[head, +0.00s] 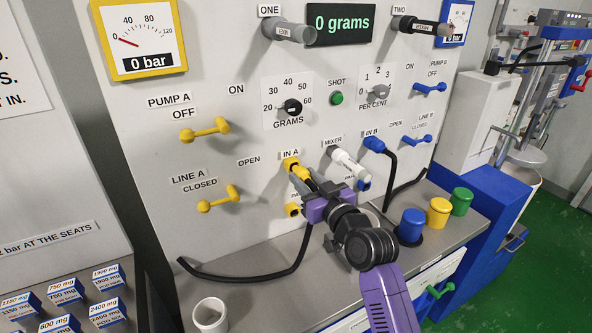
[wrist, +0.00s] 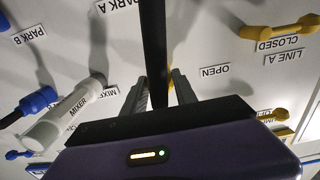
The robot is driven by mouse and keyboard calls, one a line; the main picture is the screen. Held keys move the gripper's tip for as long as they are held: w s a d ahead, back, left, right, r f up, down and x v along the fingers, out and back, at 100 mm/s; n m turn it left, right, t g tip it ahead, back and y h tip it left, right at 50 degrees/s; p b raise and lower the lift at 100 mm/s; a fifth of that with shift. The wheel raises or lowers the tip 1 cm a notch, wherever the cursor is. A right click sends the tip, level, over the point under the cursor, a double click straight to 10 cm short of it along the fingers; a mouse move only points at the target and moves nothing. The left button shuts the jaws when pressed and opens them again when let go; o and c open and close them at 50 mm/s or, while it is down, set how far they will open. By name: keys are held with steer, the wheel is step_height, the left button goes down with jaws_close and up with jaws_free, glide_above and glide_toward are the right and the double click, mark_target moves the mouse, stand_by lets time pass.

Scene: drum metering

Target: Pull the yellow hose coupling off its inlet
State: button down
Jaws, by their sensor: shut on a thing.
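The yellow hose coupling (head: 303,173) sits at the yellow IN A inlet (head: 291,162) on the panel in the head view. No clear gap shows between them. My gripper (head: 307,186) is at the coupling, with its fingers closed on it. The black hose (head: 285,273) hangs down from the gripper and lies along the bench to the left.
The white MIXER fitting (head: 350,163) projects close right of my gripper, with the blue IN B coupling (head: 376,145) beyond. The yellow PARK A fitting (head: 292,210) is just below. Blue (head: 411,226), yellow (head: 438,212) and green (head: 461,201) caps stand on the bench; a white cup (head: 210,314) stands front left.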

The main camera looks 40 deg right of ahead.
mark_target(307, 181)
steer(key=shift+v, duration=1.75)
steer(key=shift+v, duration=2.05)
